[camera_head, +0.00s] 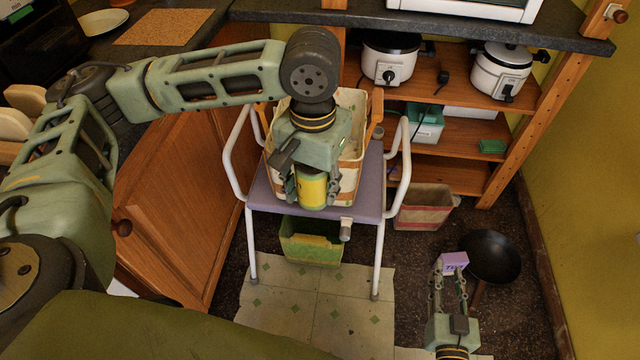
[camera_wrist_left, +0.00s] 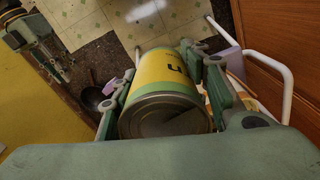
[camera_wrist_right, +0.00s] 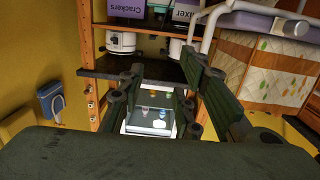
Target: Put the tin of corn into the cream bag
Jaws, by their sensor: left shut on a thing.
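The tin of corn (camera_head: 312,192) is yellow with a green band and a metal end. My left gripper (camera_head: 310,186) is shut on it, a finger on each side. In the left wrist view, the tin (camera_wrist_left: 168,85) shows its end towards the camera, with floor tiles beyond. The cream bag (camera_head: 352,112) stands open on the purple seat of a white-framed chair. My left gripper and the tin cover much of its front. The patterned bag (camera_wrist_right: 275,72) also shows in the right wrist view. My right gripper (camera_head: 450,278) is low at the right, its fingers apart.
The chair (camera_head: 372,208) has raised white arms beside the bag. A green bin (camera_head: 310,248) is beneath it. A red-and-cream container (camera_head: 424,208) and a dark pan (camera_head: 492,257) are at right. A small purple item (camera_head: 454,262) shows by my right fingertips. Shelves (camera_head: 460,132) stand behind.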

